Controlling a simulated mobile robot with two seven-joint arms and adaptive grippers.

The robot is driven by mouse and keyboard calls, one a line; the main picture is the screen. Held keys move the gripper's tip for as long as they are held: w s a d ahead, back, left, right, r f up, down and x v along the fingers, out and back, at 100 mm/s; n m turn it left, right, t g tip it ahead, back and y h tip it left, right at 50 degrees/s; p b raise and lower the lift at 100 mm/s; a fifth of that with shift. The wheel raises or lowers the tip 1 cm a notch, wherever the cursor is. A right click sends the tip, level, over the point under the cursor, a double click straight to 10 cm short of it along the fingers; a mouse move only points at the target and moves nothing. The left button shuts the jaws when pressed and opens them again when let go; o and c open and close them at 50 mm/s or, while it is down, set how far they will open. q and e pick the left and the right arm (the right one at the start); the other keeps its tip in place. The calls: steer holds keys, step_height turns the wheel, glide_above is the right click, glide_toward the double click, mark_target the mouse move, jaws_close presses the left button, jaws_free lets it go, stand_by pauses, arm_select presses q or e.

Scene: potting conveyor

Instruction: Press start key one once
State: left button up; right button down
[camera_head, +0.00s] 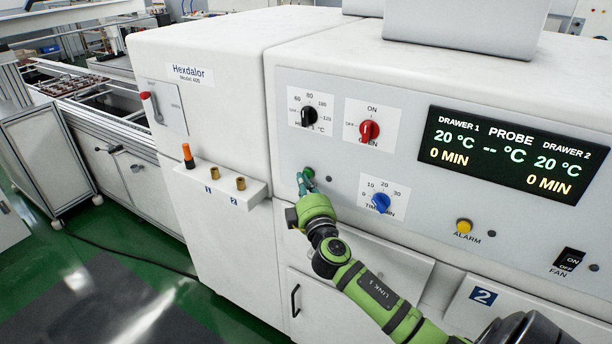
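My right gripper (304,180) reaches up from the lower right to the white front panel of the machine, left of the blue time knob. Its fingertips are at or very near a small green key (308,172) on the panel, which they partly cover. I cannot tell whether they touch it or whether it is pressed in. The fingers look close together, but their opening is too small to make out. No label for the key is readable. My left gripper is not in view.
The panel holds a black temperature knob (308,116), red ON/OFF knob (369,130), blue time knob (381,202), yellow alarm button (464,226), fan switch (567,262) and display (511,154) reading 20 °C and 0 MIN for both drawers. An orange-topped probe (188,156) stands on a ledge.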

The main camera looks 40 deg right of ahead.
steer(key=shift+d, duration=0.2)
steer(key=shift+a, duration=0.1)
stand_by(0.4)
steer(key=shift+s+a, duration=0.3)
steer(key=shift+a, duration=0.4)
steer(key=shift+s+a, duration=0.3)
steer(key=shift+a, duration=0.5)
steer(key=shift+s+a, duration=0.35)
steer(key=shift+a, duration=0.4)
steer(key=shift+s+a, duration=0.3)
steer(key=shift+a, duration=0.5)
steer(key=shift+f, duration=0.1)
